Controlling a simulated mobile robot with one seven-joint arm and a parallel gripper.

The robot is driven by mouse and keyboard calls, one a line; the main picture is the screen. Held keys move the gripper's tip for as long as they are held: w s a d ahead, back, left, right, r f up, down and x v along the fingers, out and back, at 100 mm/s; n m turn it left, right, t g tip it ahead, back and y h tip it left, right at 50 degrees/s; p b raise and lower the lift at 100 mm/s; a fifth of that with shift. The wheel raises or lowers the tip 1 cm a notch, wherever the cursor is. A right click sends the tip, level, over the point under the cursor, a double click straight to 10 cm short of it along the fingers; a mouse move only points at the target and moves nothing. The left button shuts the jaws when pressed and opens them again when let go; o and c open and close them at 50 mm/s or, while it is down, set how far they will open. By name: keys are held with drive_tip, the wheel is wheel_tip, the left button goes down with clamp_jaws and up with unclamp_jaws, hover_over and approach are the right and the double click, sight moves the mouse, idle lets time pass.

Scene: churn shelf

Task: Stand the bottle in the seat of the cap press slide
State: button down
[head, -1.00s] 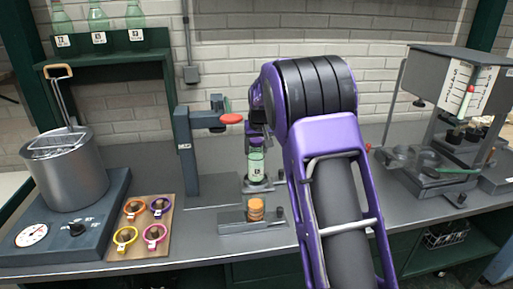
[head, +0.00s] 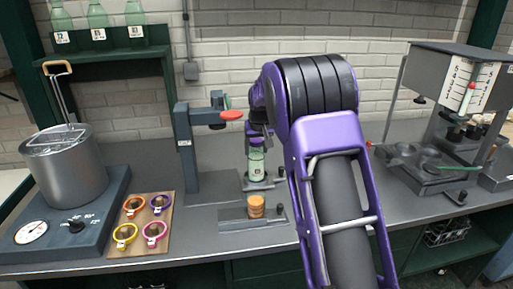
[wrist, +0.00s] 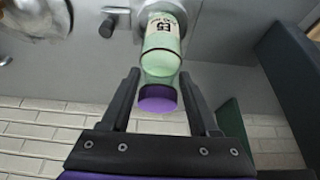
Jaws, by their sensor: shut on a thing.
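The pale green bottle (head: 257,168) with a white label stands upright at the slide of the cap press (head: 187,150). It also shows in the wrist view (wrist: 163,35), with a purple piece at its top end. My gripper (wrist: 160,76) is shut on the bottle's upper part, one finger on each side. The slide's seat (head: 262,184) is a small grey metal piece with a black knob, right of the press column. In the wrist view the bottle's base is over the round seat. I cannot tell whether it touches the seat's floor.
An orange stack (head: 256,206) sits on a grey block in front. Coloured rings (head: 142,222) lie on a board at left, near a steel pot (head: 65,165). A grey stand with a scale (head: 470,90) is at right. The press arm's red knob (head: 232,115) is near my arm.

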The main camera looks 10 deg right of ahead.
drive_tip(key=shift+r, duration=0.1)
drive_tip(key=shift+c, duration=0.3)
unclamp_jaws()
drive_tip(key=shift+c, duration=1.1)
drive_tip(key=shift+r+p, duration=1.4)
drive_tip(key=shift+r, duration=2.05)
